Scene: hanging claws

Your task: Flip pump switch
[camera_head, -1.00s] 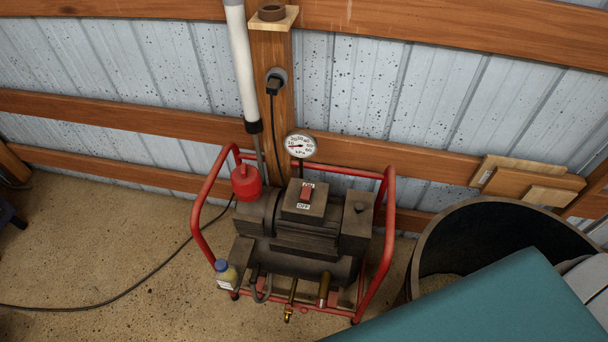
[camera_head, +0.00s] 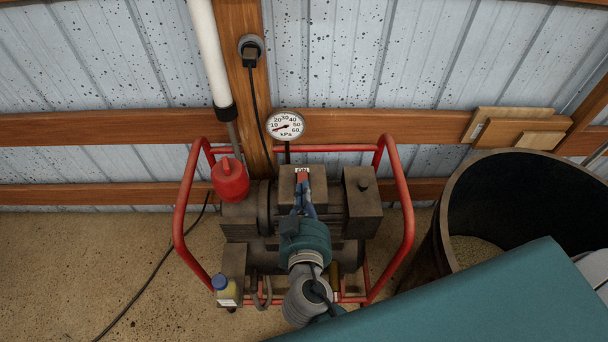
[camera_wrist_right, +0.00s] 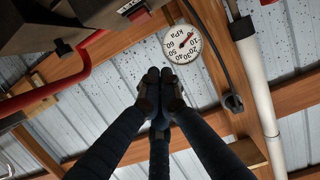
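The pump (camera_head: 290,215) stands on the floor inside a red tube frame. Its red switch (camera_head: 302,178) is on top of a dark box, with the ON label (camera_head: 302,170) showing above it; the OFF side is hidden by my right gripper. My right gripper (camera_head: 303,192) reaches over the pump from the front, its fingertips just in front of the switch. In the right wrist view its fingertips (camera_wrist_right: 160,78) are drawn together with nothing visible between them, and the red switch (camera_wrist_right: 131,6) shows at the top edge. I cannot tell whether they touch. My left gripper is not in view.
A pressure gauge (camera_head: 285,125) stands behind the pump, its needle low. A dark barrel (camera_head: 440,235) stands close on the right.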

